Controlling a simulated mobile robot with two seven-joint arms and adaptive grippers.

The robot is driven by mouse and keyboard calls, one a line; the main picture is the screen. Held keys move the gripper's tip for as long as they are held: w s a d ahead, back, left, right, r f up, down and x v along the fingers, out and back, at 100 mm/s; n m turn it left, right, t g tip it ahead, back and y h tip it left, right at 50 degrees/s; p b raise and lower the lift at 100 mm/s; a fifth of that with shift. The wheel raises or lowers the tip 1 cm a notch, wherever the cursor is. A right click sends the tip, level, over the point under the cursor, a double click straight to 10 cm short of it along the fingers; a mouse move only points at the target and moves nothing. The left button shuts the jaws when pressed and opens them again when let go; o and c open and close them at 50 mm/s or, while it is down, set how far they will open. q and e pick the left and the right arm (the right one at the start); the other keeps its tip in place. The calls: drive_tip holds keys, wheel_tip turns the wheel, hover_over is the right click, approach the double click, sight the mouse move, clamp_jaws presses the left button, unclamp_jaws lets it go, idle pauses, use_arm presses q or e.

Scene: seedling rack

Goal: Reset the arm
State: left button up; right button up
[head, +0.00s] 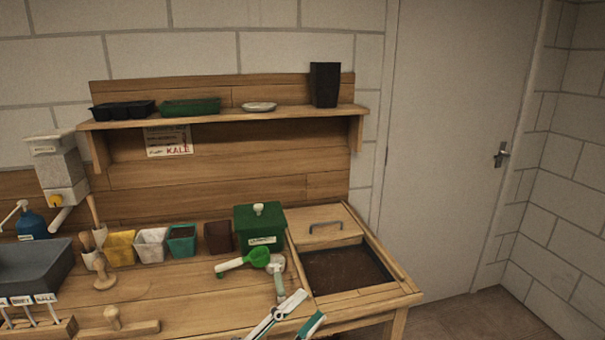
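A green scoop (243,262) and a pale-headed tool (277,273) lie just beyond the gripper. A green lidded box (260,228) and several small pots stand behind. A soil bin (345,270) is at right. A shelf (225,115) holds trays, a saucer (259,106) and a black pot (325,84).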

use_arm(q)
drive_tip(key=s+a+f+n+t+y, duration=0.1)
drive_tip(key=a+f+n+y, duration=0.55)
drive_tip(key=f, duration=0.35)
drive_tip(key=s+a+f+n+t+y, duration=0.1)
drive_tip(key=a+f+n+y, duration=0.5)
drive_tip(key=f, duration=0.4)
drive_tip(key=s+a+f+n+g+y, duration=0.1)
drive_tip(key=s+a+f+n+g, duration=0.1)
drive_tip(key=s+f, duration=0.4)
drive_tip(key=s+a+f+n+g+y, duration=0.1)
drive_tip(key=s+a+f+n+g, duration=0.2)
drive_tip(key=f, duration=0.6)
drive_tip(key=s+a, duration=0.2)
drive_tip(key=s, duration=0.1)
drive_tip(key=shift+a+f+n+y, duration=0.15)
drive_tip(key=shift+a+n+y, duration=0.15)
drive_tip(key=shift+n+y, duration=0.05)
